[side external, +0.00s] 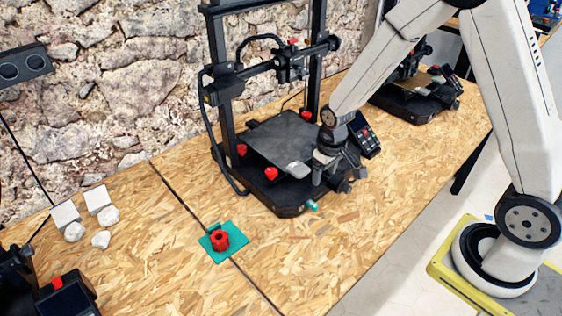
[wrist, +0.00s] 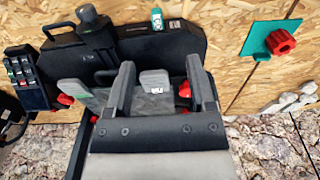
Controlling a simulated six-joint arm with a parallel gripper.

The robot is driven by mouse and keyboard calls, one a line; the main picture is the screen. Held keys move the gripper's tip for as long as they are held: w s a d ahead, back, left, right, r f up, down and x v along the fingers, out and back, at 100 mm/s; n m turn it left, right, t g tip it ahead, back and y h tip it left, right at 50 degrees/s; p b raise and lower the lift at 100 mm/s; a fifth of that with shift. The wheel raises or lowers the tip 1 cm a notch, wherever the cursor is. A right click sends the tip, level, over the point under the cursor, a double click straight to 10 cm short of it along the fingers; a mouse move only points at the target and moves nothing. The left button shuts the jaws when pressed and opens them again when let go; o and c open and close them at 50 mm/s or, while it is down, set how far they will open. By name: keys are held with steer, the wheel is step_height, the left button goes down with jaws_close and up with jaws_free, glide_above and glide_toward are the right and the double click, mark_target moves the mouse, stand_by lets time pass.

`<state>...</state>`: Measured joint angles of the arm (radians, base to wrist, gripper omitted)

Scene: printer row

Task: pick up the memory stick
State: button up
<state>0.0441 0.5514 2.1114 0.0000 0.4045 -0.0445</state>
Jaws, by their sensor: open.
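A small teal stick with a pale face, which looks like the memory stick (side external: 312,205), sits at the front edge of the black printer base. It also shows at the top of the wrist view (wrist: 157,18), sticking out past the base's edge. My gripper (side external: 333,177) is above the front of this printer, a little behind and right of the stick. In the wrist view my gripper (wrist: 160,66) has its two fingers apart with nothing held. The stick lies beyond the fingertips, apart from them.
A light grey tab (side external: 298,169) lies at the print bed's front edge, seen between my fingers. Red knobs (side external: 271,174) surround the bed. A control screen (side external: 363,134) stands at right. A red part on a teal plate (side external: 228,252) lies left, with bare board around it.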

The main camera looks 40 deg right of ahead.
glide_above(314, 205)
steer(key=shift+g, duration=0.4)
step_height(314, 205, down, 7)
steer(key=shift+w+d+r, duration=0.1)
steer(key=shift+w+r, duration=0.05)
steer(key=shift+f, duration=1.25)
steer(key=shift+f, duration=0.1)
steer(key=shift+f, duration=2.5)
jaws_close()
